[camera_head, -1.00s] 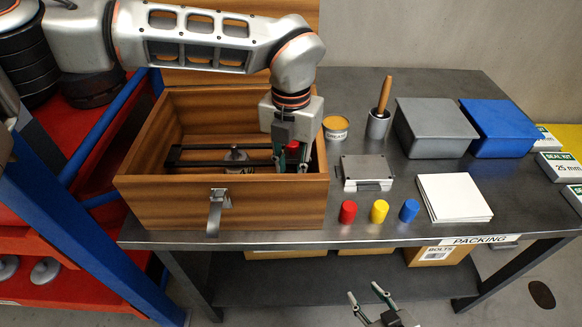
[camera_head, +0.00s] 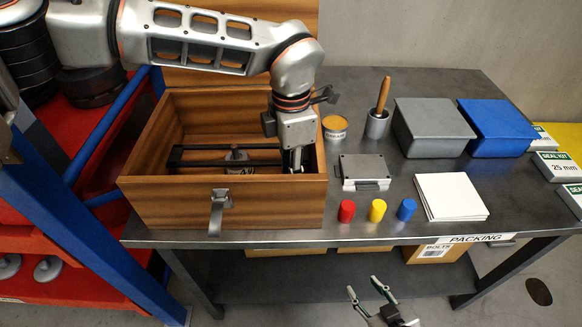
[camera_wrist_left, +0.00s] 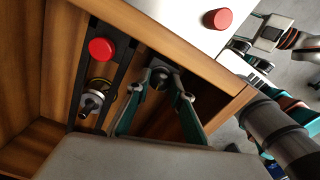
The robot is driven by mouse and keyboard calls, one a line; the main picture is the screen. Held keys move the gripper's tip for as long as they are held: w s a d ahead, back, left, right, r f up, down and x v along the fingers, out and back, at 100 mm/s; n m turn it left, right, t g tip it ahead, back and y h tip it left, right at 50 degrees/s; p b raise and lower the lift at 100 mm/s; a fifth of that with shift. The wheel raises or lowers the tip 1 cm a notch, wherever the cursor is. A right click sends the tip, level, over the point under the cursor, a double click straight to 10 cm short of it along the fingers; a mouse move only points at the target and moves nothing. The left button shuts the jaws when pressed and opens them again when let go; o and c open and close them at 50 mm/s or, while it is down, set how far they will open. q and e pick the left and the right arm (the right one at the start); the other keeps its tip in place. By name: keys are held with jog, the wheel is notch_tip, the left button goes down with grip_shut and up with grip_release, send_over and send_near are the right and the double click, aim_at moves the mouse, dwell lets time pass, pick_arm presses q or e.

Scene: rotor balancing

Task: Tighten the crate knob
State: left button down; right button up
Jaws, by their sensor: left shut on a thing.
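The open wooden crate (camera_head: 165,205) stands on the left of the table. A black frame (camera_head: 225,163) spans its inside and carries a small metal piece (camera_head: 237,155). My left gripper (camera_head: 294,162) reaches down inside the crate at the frame's right end. In the left wrist view its fingers (camera_wrist_left: 162,78) close around a small dark round knob (camera_wrist_left: 160,81), mostly hidden between them. A red round cap (camera_wrist_left: 103,49) sits on the frame nearby. My right gripper (camera_head: 366,287) is open and empty, low in front of the table.
Red (camera_head: 346,211), yellow (camera_head: 377,210) and blue (camera_head: 407,209) cylinders stand right of the crate. Behind them are a grey metal box (camera_head: 363,170), an orange-topped tin (camera_head: 335,127) and a cup with a wooden handle (camera_head: 378,124). Grey (camera_head: 433,130) and blue (camera_head: 497,130) bins stand farther right.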

pick_arm(q)
jog(key=shift+w+r+m, duration=0.1)
jog(key=shift+r+m, duration=0.1)
jog(key=shift+m, duration=0.4)
jog(key=c, duration=1.8)
grip_release()
jog(key=shift+f, duration=0.1)
notch_tip(320, 180, up, 12)
jog(key=shift+r, duration=0.1)
